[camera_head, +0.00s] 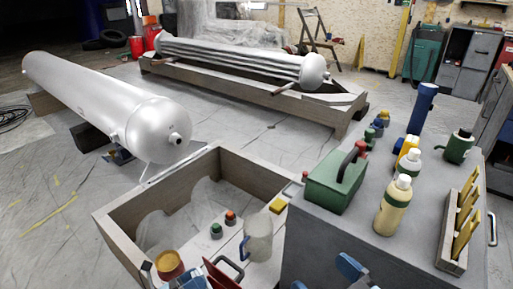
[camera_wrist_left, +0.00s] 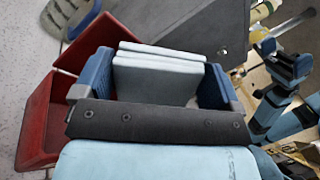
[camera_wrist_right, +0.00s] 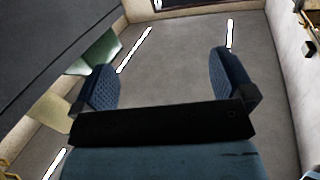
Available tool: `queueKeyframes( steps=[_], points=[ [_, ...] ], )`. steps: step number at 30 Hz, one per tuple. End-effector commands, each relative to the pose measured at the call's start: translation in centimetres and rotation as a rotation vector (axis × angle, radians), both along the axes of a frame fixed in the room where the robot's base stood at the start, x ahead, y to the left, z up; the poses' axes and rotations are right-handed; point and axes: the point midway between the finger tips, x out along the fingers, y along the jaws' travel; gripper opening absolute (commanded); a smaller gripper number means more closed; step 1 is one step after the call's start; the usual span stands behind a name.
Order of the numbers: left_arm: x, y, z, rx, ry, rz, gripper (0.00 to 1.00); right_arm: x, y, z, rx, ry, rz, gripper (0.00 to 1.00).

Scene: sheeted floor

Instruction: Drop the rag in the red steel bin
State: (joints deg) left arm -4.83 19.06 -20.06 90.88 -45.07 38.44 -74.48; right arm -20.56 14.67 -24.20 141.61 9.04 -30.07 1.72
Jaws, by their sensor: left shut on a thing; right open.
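My left gripper (camera_wrist_left: 158,82) is shut on the rag (camera_wrist_left: 155,66), a pale blue folded cloth, in the left wrist view. The red steel bin (camera_wrist_left: 36,120) lies behind and to the left of the left gripper in that view, partly hidden by it. A red wall of the bin (camera_head: 219,274) shows at the bottom edge of the head view, beside the blue tip of my left gripper (camera_head: 190,283); the rag cannot be made out there. My right gripper (camera_wrist_right: 165,82) is open and empty in the right wrist view, with its fingers wide apart.
A grey cabinet top (camera_head: 330,235) holds a green toolbox (camera_head: 335,187), bottles (camera_head: 392,207) and a wooden rack (camera_head: 458,225). A wooden crate (camera_head: 165,190) with a pale jug (camera_head: 257,238) stands left of it. A silver tank (camera_head: 105,100) lies beyond.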

Motion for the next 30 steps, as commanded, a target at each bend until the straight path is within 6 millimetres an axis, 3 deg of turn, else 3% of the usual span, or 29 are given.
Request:
queueKeyframes(
  steps=[6,12,24,25,26,30],
  points=[
    [0.0,0.0,-3.1,-0.001,0.001,0.001,0.68,1.0,-0.6,-0.3,-0.067,-0.119,-0.005,1.00],
    [0.0,0.0,-4.8,0.000,0.001,0.002,0.68,1.6,-1.1,0.0,-0.120,-0.208,-0.009,1.00],
    [0.0,0.0,-5.1,0.000,0.001,0.002,0.68,1.9,-1.2,0.6,-0.138,-0.249,-0.013,1.00],
    [0.0,0.0,-5.1,0.000,0.001,0.002,0.92,1.9,-1.2,0.6,-0.138,-0.249,-0.013,1.00],
    [0.0,0.0,-5.1,0.000,0.000,0.001,0.99,1.9,-1.2,0.6,-0.138,-0.249,-0.013,1.00],
    [0.0,0.0,-5.1,0.000,0.000,0.001,1.00,1.9,-1.2,0.6,-0.137,-0.248,-0.013,1.00]
  ],
)
